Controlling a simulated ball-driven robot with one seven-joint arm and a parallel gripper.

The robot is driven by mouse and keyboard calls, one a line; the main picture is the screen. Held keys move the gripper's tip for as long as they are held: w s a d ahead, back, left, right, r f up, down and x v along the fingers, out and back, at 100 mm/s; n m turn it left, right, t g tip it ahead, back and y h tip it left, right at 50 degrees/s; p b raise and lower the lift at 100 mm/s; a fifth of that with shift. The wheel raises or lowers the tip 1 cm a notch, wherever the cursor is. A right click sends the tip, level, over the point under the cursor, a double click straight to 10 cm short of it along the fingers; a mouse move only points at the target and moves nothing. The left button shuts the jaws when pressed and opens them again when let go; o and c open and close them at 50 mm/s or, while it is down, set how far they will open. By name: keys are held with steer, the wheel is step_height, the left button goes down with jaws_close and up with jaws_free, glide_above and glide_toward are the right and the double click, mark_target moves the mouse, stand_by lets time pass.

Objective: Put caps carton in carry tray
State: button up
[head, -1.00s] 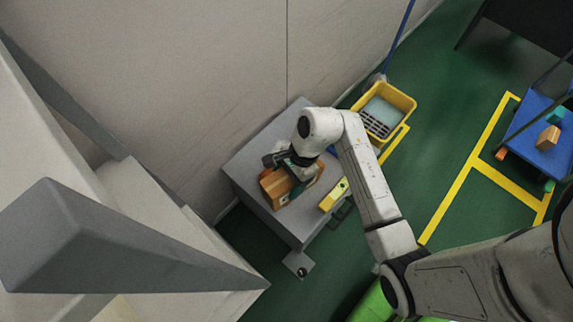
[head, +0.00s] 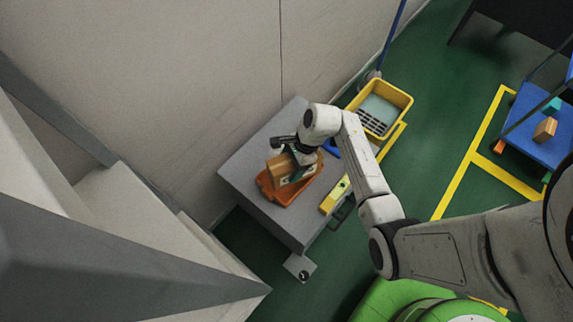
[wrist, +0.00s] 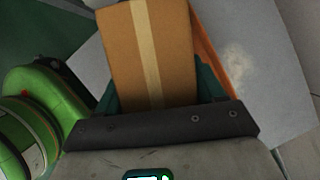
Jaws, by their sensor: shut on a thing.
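The caps carton (head: 281,168) is a brown box with a pale tape stripe; it also fills the middle of the wrist view (wrist: 148,50). My gripper (head: 295,166) is shut on it, with a teal finger on either side in the wrist view (wrist: 160,85). The carry tray (head: 272,194) is a shallow orange tray on the grey table. The carton is over the tray, toward its upper left in the head view, and hides part of it. I cannot tell whether the carton touches the tray. The tray's orange rim shows beside the carton in the wrist view (wrist: 206,52).
The grey table (head: 245,165) stands against the wall. A yellow block-like item (head: 335,196) lies near its right edge. A yellow basket (head: 392,104) stands beyond the table. A blue cart (head: 535,145) with small blocks is far right.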

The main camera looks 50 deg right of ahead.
steer(key=w+f, duration=0.2)
steer(key=shift+w+d+f+b, duration=0.1)
steer(key=shift+d+f+b, duration=0.25)
steer(key=shift+d+b, duration=0.05)
steer(key=shift+f+b, duration=0.35)
steer(key=shift+f, duration=1.1)
steer(key=shift+f, duration=0.1)
